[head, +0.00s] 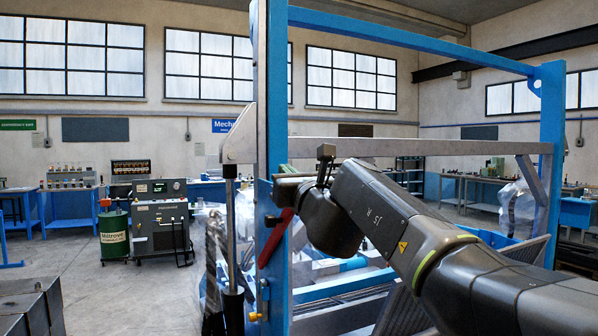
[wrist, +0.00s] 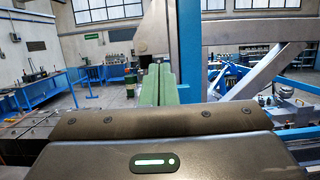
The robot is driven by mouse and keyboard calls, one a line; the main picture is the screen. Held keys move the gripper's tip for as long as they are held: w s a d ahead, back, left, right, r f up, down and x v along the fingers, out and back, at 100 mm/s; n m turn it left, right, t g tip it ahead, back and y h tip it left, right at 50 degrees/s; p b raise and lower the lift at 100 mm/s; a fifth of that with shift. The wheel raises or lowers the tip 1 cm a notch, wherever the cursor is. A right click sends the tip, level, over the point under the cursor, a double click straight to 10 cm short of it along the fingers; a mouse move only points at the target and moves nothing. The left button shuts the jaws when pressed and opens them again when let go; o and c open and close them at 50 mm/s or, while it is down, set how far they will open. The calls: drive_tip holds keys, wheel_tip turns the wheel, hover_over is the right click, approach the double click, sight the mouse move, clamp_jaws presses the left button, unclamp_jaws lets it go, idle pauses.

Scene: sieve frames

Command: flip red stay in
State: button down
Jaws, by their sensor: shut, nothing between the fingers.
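The red stay (head: 275,237) is a short red bar in the head view, lying tilted against the lower part of the blue upright post (head: 271,120). Its upper end is at the right, just below my gripper; its lower end points down and left. My gripper (head: 283,170) is beside the post, partly hidden by my own wrist. In the wrist view its green fingers (wrist: 158,84) are closed together with nothing between them. I cannot make out the red stay in the wrist view. Whether my gripper touches the stay or post cannot be told.
A grey cylinder rod (head: 230,230) stands left of the post. A grey crossbeam (head: 420,147) and blue frame bars extend to the right. A dark machine (head: 160,222) and green drum (head: 114,235) stand farther back left. Open floor lies at left.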

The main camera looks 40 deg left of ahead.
drive_tip(key=s+d+r+p, duration=0.1)
drive_tip(key=s+d+p, duration=0.1)
drive_tip(key=d, duration=0.6)
drive_tip(key=shift+s+d+r, duration=0.25)
drive_tip(key=shift+s+r, duration=0.15)
drive_tip(key=shift+s, duration=0.35)
